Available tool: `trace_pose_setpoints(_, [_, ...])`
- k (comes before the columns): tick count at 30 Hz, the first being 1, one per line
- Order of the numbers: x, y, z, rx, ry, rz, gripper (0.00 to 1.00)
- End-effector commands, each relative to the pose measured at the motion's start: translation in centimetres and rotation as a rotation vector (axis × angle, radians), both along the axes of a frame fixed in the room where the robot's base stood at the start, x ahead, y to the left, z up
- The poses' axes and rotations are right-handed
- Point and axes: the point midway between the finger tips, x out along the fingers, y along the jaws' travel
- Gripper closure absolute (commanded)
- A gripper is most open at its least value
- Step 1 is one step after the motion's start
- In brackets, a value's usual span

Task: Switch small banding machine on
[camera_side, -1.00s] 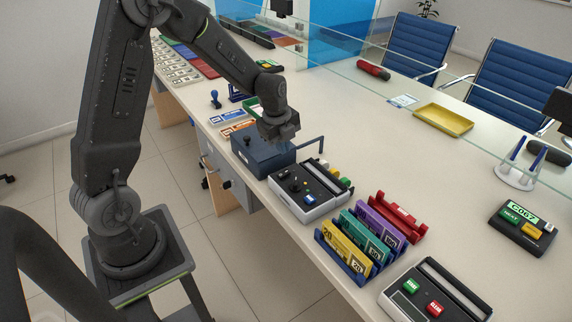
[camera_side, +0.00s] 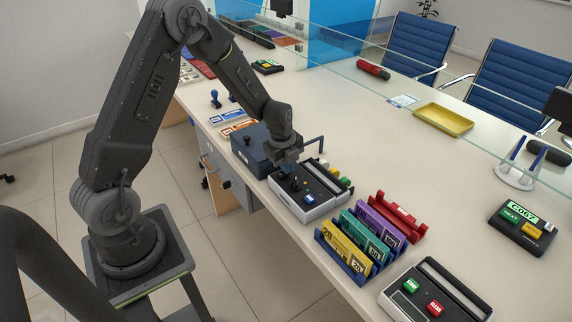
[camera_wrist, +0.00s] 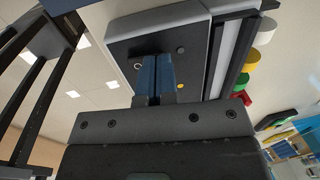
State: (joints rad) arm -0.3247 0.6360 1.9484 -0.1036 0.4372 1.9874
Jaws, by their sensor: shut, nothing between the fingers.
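The small banding machine (camera_side: 325,192) sits on the counter, a pale grey box with a black top panel, a small label and a long dark slot. In the wrist view its black panel (camera_wrist: 130,47) fills the upper middle, with a yellow dot and a small round knob. My gripper (camera_side: 290,170) is above the left part of that panel. In the wrist view its blue fingers (camera_wrist: 157,75) are together and empty, and they hide part of the panel. I cannot tell whether they touch it, or how its switch is set.
A dark blue box with a handle (camera_side: 255,150) stands close behind-left of the machine. A rack of coloured note bundles (camera_side: 362,240) stands to the right, and a device with green and red buttons (camera_side: 435,298) stands nearer. A yellow tray (camera_side: 443,119) lies farther back, with bare counter before it.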

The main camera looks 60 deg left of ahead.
Motion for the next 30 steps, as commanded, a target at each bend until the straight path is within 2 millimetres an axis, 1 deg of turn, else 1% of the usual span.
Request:
trace_pose_setpoints(1, [0.2,-0.1,-0.3,-0.002,0.024,-0.002,1.0])
trace_pose_setpoints(8, [0.0,-0.1,-0.2,-0.002,0.02,0.0,1.0])
trace_pose_setpoints(21, [-1.5,0.0,0.2,-0.002,0.02,0.0,1.0])
trace_pose_setpoints(30, [-1.5,0.0,0.2,-0.002,0.019,0.0,1.0])
